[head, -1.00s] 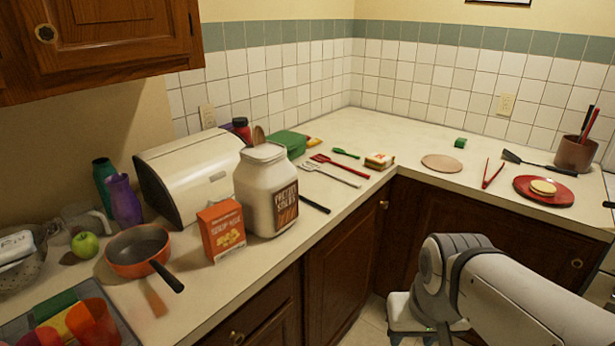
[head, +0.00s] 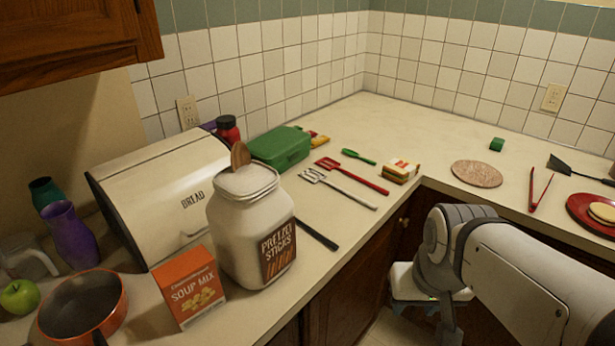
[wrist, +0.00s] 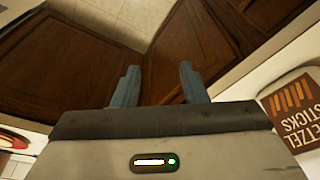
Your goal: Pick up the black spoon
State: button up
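A thin black handle (head: 317,234) lies on the counter just right of the pretzel sticks jar (head: 252,228). The jar hides its far end, so I cannot tell whether it is the black spoon. A black spatula-like utensil (head: 575,167) lies at the far right of the counter, cut by the picture edge. My gripper (wrist: 158,86) shows in the wrist view with its two fingers apart and nothing between them. It hangs over the floor and in front of the brown cabinet doors, away from the utensils.
A slotted metal turner (head: 340,188), a red turner (head: 352,175) and a green spoon (head: 358,156) lie beyond the jar. A soup mix box (head: 188,288) and bread box (head: 155,190) stand left. The corner counter has free room.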

jog(key=w+d+f+n+t+h, duration=0.1)
jog(key=w+d+f+t+h, duration=0.15)
jog(key=w, duration=0.65)
jog(key=n+t+y+b, duration=0.2)
jog(key=n+t+y, duration=0.2)
jog(key=n+y, duration=0.6)
send_near(315, 231)
jog(key=shift+w+d+f+m+y, duration=0.3)
jog(key=shift+d+f+m+y, duration=0.4)
jog(key=shift+y, duration=0.45)
jog(key=shift+a, duration=0.3)
jog(key=b+x, duration=0.1)
jog(key=x, duration=0.6)
jog(key=shift+w+f, duration=0.1)
jog(key=shift+w, duration=0.1)
